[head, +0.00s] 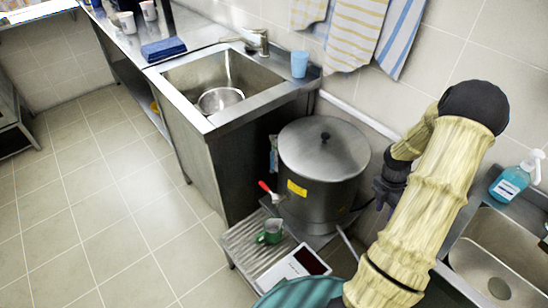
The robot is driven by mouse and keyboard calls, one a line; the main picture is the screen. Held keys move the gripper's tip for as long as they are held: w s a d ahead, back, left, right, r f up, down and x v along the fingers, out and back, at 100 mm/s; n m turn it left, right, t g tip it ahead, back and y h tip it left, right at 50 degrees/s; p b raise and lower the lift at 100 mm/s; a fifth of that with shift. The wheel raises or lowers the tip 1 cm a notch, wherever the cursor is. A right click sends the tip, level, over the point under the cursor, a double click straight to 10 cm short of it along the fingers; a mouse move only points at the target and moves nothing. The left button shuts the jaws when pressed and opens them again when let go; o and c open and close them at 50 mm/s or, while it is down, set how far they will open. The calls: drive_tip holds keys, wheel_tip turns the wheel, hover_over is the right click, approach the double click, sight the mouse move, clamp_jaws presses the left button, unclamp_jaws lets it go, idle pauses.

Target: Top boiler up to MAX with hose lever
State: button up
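The boiler (322,165) is a large steel pot with its lid on, standing between the sink unit and my arm. A yellow label (297,188) and a tap with a red lever (266,187) are on its front left. My gripper (380,197) is dark and sits just right of the boiler, partly behind my arm. Its fingers are too small and hidden to tell whether they are open or hold anything. I cannot make out a hose lever or a MAX mark; the boiler's right side is partly hidden.
A green mug (270,232) stands on the ribbed drainer (245,245) below the tap. A white tablet-like panel (292,268) lies in front. A sink with a steel bowl (220,100) is left, a soap bottle (514,180) and second sink (490,262) right. Floor at left is clear.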

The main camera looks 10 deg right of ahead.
idle(0.3)
drive_tip(key=w+a+r+m+t, duration=0.25)
drive_tip(key=a+r+m, duration=0.75)
drive_tip(key=a, duration=0.6)
drive_tip(key=s+a+r+m+t, duration=0.1)
drive_tip(key=s+a+r+m, duration=0.1)
drive_tip(key=a+r+m, duration=0.2)
drive_tip(key=s+a+r+m+t, duration=0.1)
drive_tip(key=s+a+r+m, duration=0.2)
drive_tip(key=a, duration=0.7)
drive_tip(key=r+m, duration=0.1)
drive_tip(key=m, duration=0.1)
drive_tip(key=shift+a+r+m, duration=0.15)
drive_tip(key=shift+m, duration=0.25)
drive_tip(key=shift+w+a, duration=0.1)
